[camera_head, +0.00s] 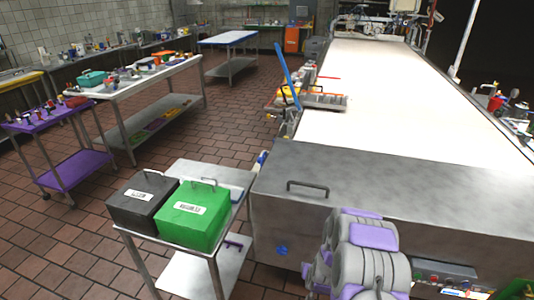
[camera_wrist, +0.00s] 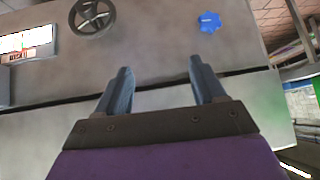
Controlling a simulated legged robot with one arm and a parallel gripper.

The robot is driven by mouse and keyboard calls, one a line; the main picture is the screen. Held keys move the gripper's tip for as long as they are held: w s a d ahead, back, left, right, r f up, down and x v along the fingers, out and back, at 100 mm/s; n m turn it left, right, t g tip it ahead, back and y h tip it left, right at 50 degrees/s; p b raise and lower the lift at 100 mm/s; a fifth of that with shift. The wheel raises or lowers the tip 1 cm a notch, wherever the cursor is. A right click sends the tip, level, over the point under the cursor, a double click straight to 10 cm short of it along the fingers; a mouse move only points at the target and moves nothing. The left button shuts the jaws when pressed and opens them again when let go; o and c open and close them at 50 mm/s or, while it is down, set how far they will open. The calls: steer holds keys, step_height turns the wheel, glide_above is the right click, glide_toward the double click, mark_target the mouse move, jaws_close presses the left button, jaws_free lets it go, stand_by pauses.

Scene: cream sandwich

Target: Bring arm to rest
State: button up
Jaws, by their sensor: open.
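My gripper (camera_wrist: 158,80) shows in the wrist view with its two dark fingers apart and nothing between them. Behind the fingers is the grey metal face of a machine, with a dark seam, a dark handwheel (camera_wrist: 92,17) and a blue knob (camera_wrist: 209,22). In the head view my arm (camera_head: 365,250), grey with purple parts, is at the lower right, in front of the metal end of the long machine. The fingers are not visible in the head view.
The machine's long white belt (camera_head: 370,90) runs to the back. A green box (camera_head: 192,213) and a black box (camera_head: 143,201) stand on a metal cart (camera_head: 185,275) to the left. A purple cart (camera_head: 75,170) and a cluttered white table (camera_head: 110,95) stand farther left. Tiled floor is open between.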

steer(key=s+a+r+n+g+y, duration=0.1)
steer(key=s+a+r+g, duration=0.1)
steer(key=s+r, duration=0.35)
steer(key=s+a+r+g, duration=0.1)
steer(key=s+a+r, duration=0.15)
steer(key=r, duration=0.65)
steer(key=s+a+r+n+g+y, duration=0.1)
steer(key=s+r+g, duration=0.1)
steer(key=s+r, duration=0.45)
steer(key=s+r+g, duration=0.1)
steer(key=s+r, duration=0.4)
steer(key=s, duration=0.4)
steer(key=s+d+r+g, duration=0.1)
steer(key=s+r, duration=0.4)
steer(key=s, duration=0.5)
steer(key=s+d+r+g+h, duration=0.1)
steer(key=s+r+g, duration=0.2)
steer(key=s, duration=0.7)
step_height(320, 180, up, 3)
steer(key=shift+f, duration=0.1)
